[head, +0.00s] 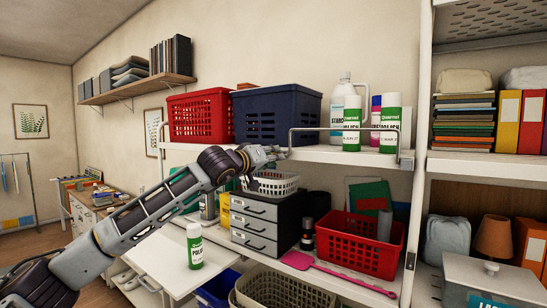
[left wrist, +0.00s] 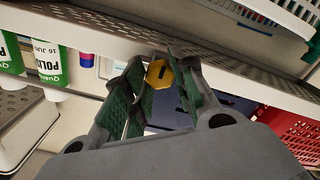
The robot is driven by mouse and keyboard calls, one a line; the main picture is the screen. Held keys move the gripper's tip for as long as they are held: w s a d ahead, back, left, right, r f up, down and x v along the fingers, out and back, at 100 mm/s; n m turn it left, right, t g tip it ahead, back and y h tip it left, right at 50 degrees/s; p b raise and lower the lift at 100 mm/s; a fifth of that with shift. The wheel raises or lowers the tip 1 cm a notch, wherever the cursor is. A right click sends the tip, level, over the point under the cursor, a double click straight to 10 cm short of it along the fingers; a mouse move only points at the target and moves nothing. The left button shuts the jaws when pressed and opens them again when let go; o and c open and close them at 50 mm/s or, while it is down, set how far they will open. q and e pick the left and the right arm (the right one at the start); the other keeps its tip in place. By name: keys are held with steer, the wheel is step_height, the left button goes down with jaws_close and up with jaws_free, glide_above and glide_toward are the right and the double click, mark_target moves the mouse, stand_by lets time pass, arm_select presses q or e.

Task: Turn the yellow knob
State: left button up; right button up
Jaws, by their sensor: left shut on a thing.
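The yellow knob (left wrist: 160,74) shows in the left wrist view as a many-sided yellow disc with a dark slot mark. It sits at the edge of the white shelf (left wrist: 105,45). My left gripper (left wrist: 158,88) is shut on the knob, with a green-padded finger on each side of it. In the head view my left gripper (head: 268,155) is at the front edge of the upper shelf (head: 315,154), and the knob is hidden there. My right gripper is not in view.
Green-and-white bottles (head: 389,123) stand on the upper shelf behind a rail, beside a blue basket (head: 277,113) and a red basket (head: 199,116). Below are a white basket (head: 270,183), grey drawers (head: 263,222) and a red basket of items (head: 350,246).

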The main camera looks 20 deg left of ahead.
arm_select(q)
steer(key=shift+f+m, duration=0.2)
steer(key=shift+m, duration=0.1)
steer(key=o, duration=0.3)
steer(key=shift+m, duration=0.3)
steer(key=shift+o, duration=1.1)
steer(key=shift+r, duration=0.1)
steer(key=shift+s, duration=0.1)
steer(key=shift+b+v, duration=1.3)
steer(key=shift+v, duration=1.1)
